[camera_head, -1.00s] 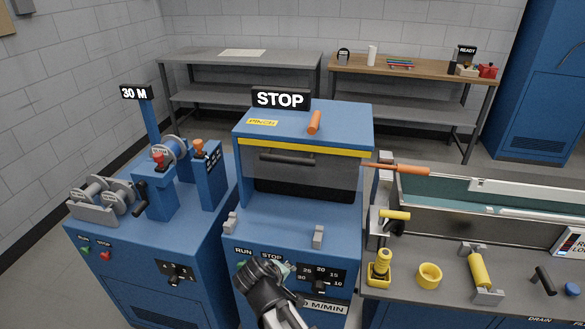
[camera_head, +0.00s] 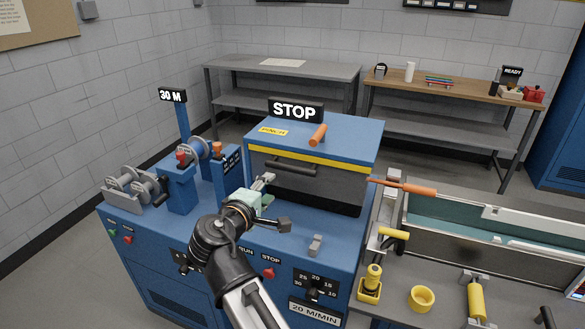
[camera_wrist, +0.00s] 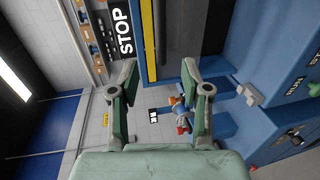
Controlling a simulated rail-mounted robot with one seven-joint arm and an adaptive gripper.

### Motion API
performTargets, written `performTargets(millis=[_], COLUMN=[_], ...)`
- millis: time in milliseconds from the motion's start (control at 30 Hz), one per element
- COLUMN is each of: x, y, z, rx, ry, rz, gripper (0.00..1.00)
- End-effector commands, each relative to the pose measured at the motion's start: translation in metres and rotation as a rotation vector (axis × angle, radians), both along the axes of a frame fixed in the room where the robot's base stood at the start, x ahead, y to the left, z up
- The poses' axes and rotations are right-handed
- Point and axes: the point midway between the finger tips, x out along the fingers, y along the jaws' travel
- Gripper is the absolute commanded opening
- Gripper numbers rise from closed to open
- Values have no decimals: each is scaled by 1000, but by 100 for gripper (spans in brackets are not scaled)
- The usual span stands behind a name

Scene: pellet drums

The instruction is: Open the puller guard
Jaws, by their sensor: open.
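The puller guard (camera_head: 325,188) is a dark see-through panel under a yellow strip on the front of the blue puller (camera_head: 330,140). It is down, with a black bar handle (camera_head: 291,166) across its upper part. My gripper (camera_head: 273,204) is open and empty, in front of the guard's lower left and below the handle in the head view. It looks apart from the handle, though the exact gap is hard to judge. In the wrist view my two fingers (camera_wrist: 157,75) are spread, with the yellow strip (camera_wrist: 148,40) and dark guard beyond them.
An orange lever (camera_head: 318,135) stands on the puller's top beside the STOP sign (camera_head: 296,110). A grey block (camera_head: 315,245) sits on the ledge right of my gripper. The spool unit (camera_head: 180,185) stands left and a water trough (camera_head: 470,220) stands right.

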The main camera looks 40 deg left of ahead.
Motion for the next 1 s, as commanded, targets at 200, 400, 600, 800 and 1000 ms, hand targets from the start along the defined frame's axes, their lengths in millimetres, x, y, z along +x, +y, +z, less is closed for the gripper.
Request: performTargets(millis=[200,400,600,800,1000], x=[41,79,113,135,142], y=[13,24,33,39,41], z=[-5,-13,-21,-27,-30], rx=[-1,0,-1,1,1], ry=[2,2,3,2,2], rz=[-3,-3,-3,-2,0], gripper=[48,48,48,48,48])
